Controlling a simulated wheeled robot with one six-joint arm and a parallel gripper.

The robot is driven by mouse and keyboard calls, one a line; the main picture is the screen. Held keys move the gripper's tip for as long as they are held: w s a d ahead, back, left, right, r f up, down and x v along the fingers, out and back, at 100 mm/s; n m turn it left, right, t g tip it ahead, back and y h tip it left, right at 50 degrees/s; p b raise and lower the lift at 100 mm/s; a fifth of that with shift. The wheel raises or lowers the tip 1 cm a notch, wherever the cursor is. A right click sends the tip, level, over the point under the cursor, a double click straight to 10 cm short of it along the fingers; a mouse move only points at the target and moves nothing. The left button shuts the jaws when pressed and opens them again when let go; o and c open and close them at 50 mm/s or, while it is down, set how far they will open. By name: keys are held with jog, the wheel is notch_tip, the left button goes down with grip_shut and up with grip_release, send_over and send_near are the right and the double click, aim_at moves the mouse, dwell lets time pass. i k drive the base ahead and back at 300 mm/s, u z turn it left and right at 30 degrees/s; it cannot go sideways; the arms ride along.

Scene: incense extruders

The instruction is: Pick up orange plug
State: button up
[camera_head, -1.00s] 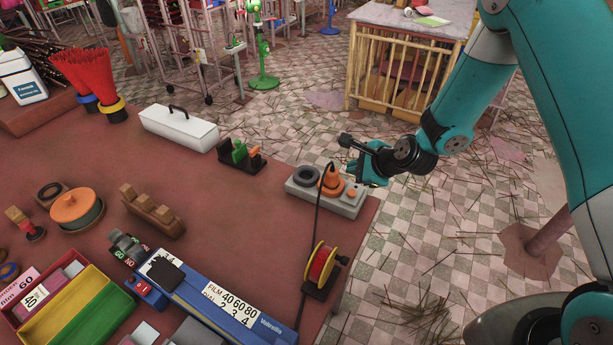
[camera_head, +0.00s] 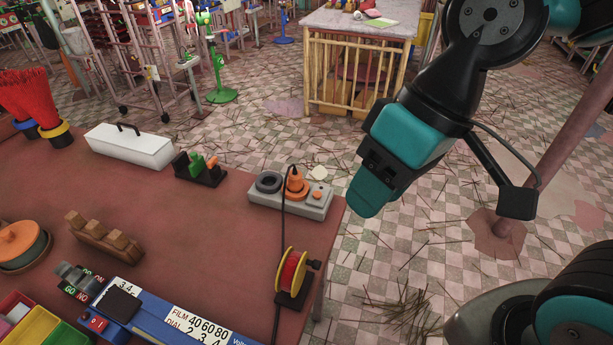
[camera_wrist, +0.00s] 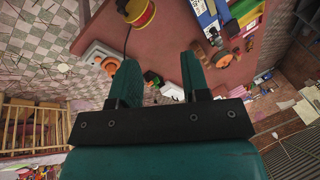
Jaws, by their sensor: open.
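The orange plug (camera_head: 295,184) stands upright on a grey socket box (camera_head: 312,208) at the table's right edge, with a dark cord running from its top. In the wrist view, the orange plug (camera_wrist: 111,65) shows small, beside the left finger. My gripper (camera_head: 371,196) is to the right of the plug in the head view, with its teal fingers beyond the table edge and apart from the plug. In the wrist view my gripper (camera_wrist: 158,72) has its two fingers well apart, with nothing held between them.
A yellow and red spool (camera_head: 292,272) stands in front of the box. A black holder with green and orange parts (camera_head: 199,168) and a white case (camera_head: 129,147) lie to the left. The cord hangs between plug and spool. Checkered floor lies right of the table (camera_head: 185,215).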

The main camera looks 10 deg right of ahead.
aim_at(295, 185)
jog(key=z, duration=1.55)
jog(key=i, duration=0.7)
jog(key=u, duration=2.75)
